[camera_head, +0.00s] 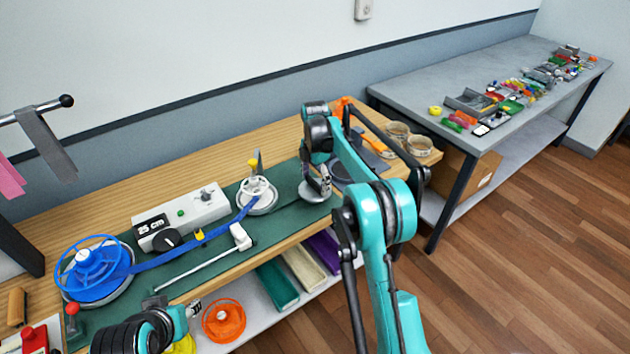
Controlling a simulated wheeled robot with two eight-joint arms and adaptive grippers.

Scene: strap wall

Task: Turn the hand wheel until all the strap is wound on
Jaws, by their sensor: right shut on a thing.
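The blue strap (170,258) runs from the spoked blue reel (92,268) at the left, past a yellow marker, to the white spool (257,189) with a yellow knob. Some blue strap still lies off the white spool. A grey disc (312,195), which looks like the hand wheel, sits on the green mat right of that spool. My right gripper (324,186) points down over this disc and is shut on what seems to be its handle; the fingers hide the grip. My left gripper (193,309) is low at the bench's front edge, small, its jaws unclear.
A white box (181,218) reading 25 cm stands behind the strap. A white rod (205,265) lies in front of it. Round tins (419,146) stand at the bench's right end. Coloured trays (277,284) and an orange reel (224,321) are on the lower shelf.

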